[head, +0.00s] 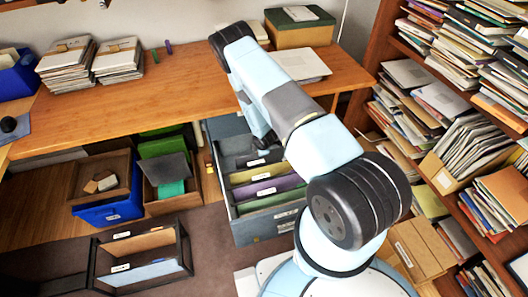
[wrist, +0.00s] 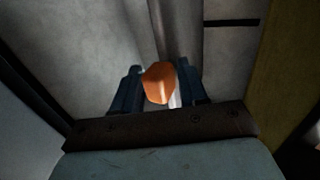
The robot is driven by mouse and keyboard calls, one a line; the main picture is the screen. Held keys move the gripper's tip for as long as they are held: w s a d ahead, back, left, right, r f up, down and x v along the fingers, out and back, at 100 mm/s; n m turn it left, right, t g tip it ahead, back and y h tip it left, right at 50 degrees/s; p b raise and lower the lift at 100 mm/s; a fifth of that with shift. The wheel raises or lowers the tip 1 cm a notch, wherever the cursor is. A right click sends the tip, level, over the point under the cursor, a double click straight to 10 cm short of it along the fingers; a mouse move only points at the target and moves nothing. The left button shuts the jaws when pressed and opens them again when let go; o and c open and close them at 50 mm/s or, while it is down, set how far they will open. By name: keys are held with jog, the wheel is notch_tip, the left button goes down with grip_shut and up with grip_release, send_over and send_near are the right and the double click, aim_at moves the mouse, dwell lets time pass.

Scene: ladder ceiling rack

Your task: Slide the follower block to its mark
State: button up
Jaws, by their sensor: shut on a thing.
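My gripper (wrist: 158,82) shows in the wrist view with its two dark fingers on either side of an orange piece (wrist: 158,84), shut on it. A pale metal strip runs behind the orange piece. Whether this piece is part of the follower block I cannot tell. In the head view my gripper (head: 262,141) reaches down into the open grey drawer (head: 262,228), near its back. A dark grey plate (head: 236,162) stands in the drawer by my gripper and looks like the follower block. I cannot make out the mark.
Yellow, purple and green labelled dividers (head: 268,188) stand in front of the plate. The wooden desk (head: 150,88) overhangs the drawer's back. A black frame (head: 140,262) stands on the floor at left, beside a blue bin (head: 108,212). Loaded shelves (head: 440,110) close off the right.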

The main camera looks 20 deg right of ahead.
aim_at(267, 165)
jog(key=shift+s, duration=4.25)
jog(key=o, duration=1.1)
jog(key=c, duration=0.4)
jog(key=shift+v, duration=3.5)
